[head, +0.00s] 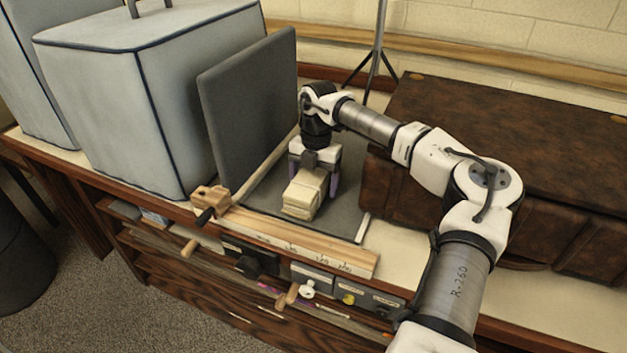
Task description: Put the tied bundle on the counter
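The tied bundle (303,194) is a small cream block with a band around it. It is over the flat dark grey base of an open, hinged-looking board (345,222), near its front. I cannot tell whether it rests on the base or is just above it. My gripper (314,180) points down at the bundle's back end, with one purple-grey finger on each side. The fingers look very near the bundle's sides, but contact is not clear. The pale counter (410,240) shows as a strip right of the board.
The board's dark upright panel (250,100) stands left of my gripper. Large pale blue covered boxes (130,110) fill the left side. A brown leather-like case (490,130) takes up the right. A wooden rail (290,240) with a clamp (210,203) runs along the front. A tripod stands behind.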

